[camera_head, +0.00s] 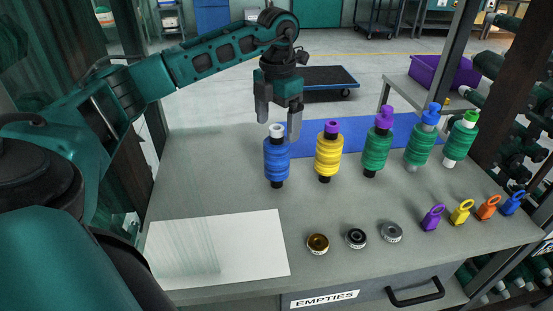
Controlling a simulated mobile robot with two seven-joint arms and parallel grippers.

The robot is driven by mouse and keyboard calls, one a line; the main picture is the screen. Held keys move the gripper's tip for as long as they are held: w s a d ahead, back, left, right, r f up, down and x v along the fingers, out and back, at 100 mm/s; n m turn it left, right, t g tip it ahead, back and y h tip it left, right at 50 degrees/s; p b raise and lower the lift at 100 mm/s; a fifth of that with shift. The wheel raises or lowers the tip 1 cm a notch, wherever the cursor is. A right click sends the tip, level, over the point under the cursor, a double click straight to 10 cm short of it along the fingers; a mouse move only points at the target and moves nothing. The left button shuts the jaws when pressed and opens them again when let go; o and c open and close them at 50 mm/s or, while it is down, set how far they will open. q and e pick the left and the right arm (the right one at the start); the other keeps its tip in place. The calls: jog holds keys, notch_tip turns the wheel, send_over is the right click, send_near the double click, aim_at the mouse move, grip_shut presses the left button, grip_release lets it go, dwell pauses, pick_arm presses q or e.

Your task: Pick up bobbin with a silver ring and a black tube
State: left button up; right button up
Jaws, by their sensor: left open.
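The bobbin with a pale silver ring and a black tube (276,160) is wound with blue thread. It stands upright at the left end of a row of bobbins on the grey table (205,185). The black tube shows below the thread. My left gripper (279,122) is open, fingers pointing down, just above and around the ring at the bobbin's top. I cannot tell whether a finger touches it. My right gripper is not in view.
To the right stand a yellow bobbin (329,155) and several green ones (376,150). Three round parts (356,238) and several coloured looped tags (461,212) lie in front. A white sheet (215,248) lies front left. A drawer marked EMPTIES (370,290) is below.

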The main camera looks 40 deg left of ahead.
aim_at(280, 142)
pick_arm(q)
jog(key=f, duration=0.6)
jog(key=shift+w+d, duration=0.15)
jog(key=shift+d, duration=0.1)
jog(key=shift+r, duration=0.1)
jog(key=c, duration=1.2)
